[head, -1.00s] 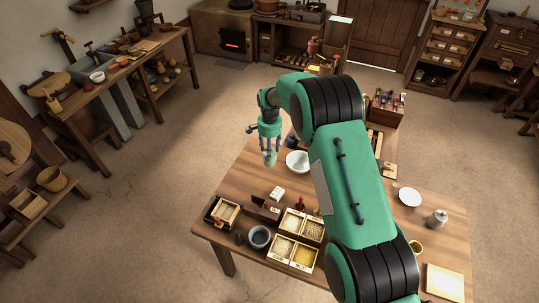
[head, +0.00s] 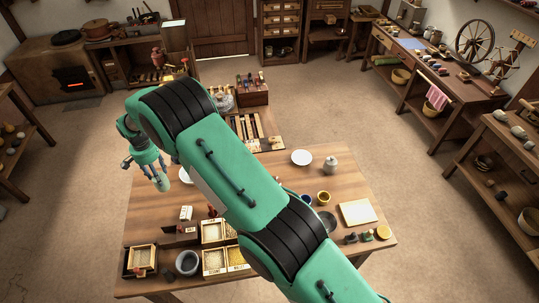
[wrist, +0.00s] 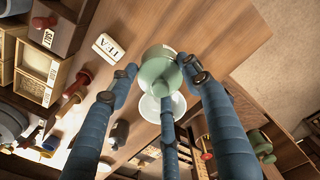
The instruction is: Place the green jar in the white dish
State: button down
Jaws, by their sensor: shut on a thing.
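My gripper (head: 155,172) is shut on the green jar (head: 161,182) and holds it up near the table's far left edge. In the wrist view the pale green jar (wrist: 158,72) sits between the blue fingers. A deep white dish (wrist: 163,106) shows past the jar, partly covered by it and a finger. In the head view this white dish (head: 185,174) is right of the jar and mostly hidden by my arm. A flatter white plate (head: 302,157) lies farther right, clear of the arm.
A grey mortar (head: 187,262) and grain boxes (head: 213,231) stand at the front. A white labelled block (wrist: 108,48) lies near the jar.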

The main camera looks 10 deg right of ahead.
jog(key=shift+r, duration=0.2)
notch_tip(320, 180, up, 5)
jog(key=shift+f, duration=0.15)
jog(key=w+d+m, duration=0.3)
jog(key=d+m, duration=0.1)
jog(key=d, duration=1.4)
jog(key=w+d+m, duration=0.3)
jog(key=d+m, duration=0.1)
jog(key=d, duration=1.4)
jog(key=s+d+m+b, duration=0.1)
jog(key=s+d+m, duration=0.35)
jog(key=d, duration=1.05)
jog(key=s+d+m, duration=0.3)
jog(key=s+d, duration=0.2)
jog(key=d, duration=0.9)
notch_tip(320, 180, down, 9)
jog(key=shift+d, duration=0.3)
jog(key=shift+s+m, duration=0.1)
jog(key=shift+m, duration=0.15)
jog(key=shift+f, duration=0.1)
